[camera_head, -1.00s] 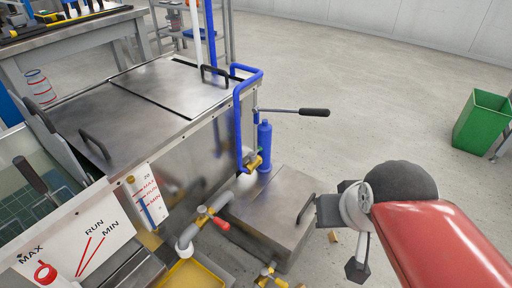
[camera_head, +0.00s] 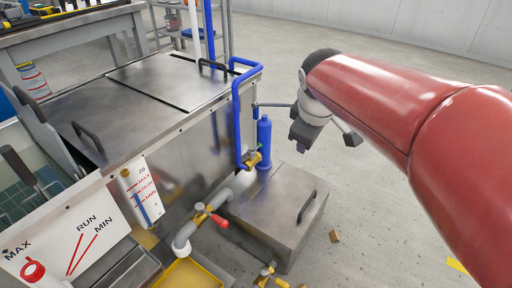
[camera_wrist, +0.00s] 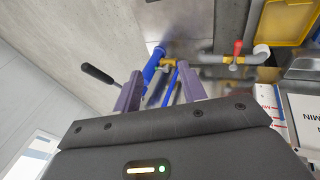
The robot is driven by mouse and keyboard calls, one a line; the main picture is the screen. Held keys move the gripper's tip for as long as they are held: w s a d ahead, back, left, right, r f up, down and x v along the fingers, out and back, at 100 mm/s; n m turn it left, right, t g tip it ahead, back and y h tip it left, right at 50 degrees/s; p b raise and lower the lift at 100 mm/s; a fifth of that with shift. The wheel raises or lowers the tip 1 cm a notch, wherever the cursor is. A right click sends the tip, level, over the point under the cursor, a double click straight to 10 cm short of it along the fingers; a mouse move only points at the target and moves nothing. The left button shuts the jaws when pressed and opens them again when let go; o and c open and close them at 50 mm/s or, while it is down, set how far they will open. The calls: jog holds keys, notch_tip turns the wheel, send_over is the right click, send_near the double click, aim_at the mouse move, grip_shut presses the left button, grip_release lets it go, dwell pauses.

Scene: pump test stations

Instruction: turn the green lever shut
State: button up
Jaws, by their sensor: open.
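A brass valve (camera_head: 252,160) sits at the foot of the blue pipe (camera_head: 237,115), beside a blue cylinder (camera_head: 264,138). A small greenish bit shows at this valve, but it is too small to tell how the lever is turned. In the wrist view the brass valve (camera_wrist: 168,62) lies ahead of my fingers, a little above the gap between them. My gripper (camera_wrist: 160,88) is open and empty, its two purple fingers apart. In the head view my gripper (camera_head: 302,137) hangs to the right of the blue cylinder, apart from it.
A red-handled brass valve (camera_head: 205,212) is on the grey pipe below. A steel box (camera_head: 275,205) with a black handle stands on the floor. A black-handled rod (camera_wrist: 100,75) sticks out left of my fingers. A yellow tray (camera_head: 190,274) lies at the front. The floor right is mostly clear.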

jog(key=w+a+f+n+b, duration=0.25)
jog(key=w+f+n, duration=0.2)
jog(key=w, duration=0.45)
jog(key=n+b, duration=0.3)
jog(key=n, duration=1)
send_near(257, 146)
jog(key=shift+x, duration=0.95)
jog(key=b+x, duration=0.1)
jog(key=x, duration=0.5)
jog(key=shift+w+f, duration=0.2)
jog(key=shift+f, duration=0.15)
jog(key=shift+c, duration=0.3)
grip_shut()
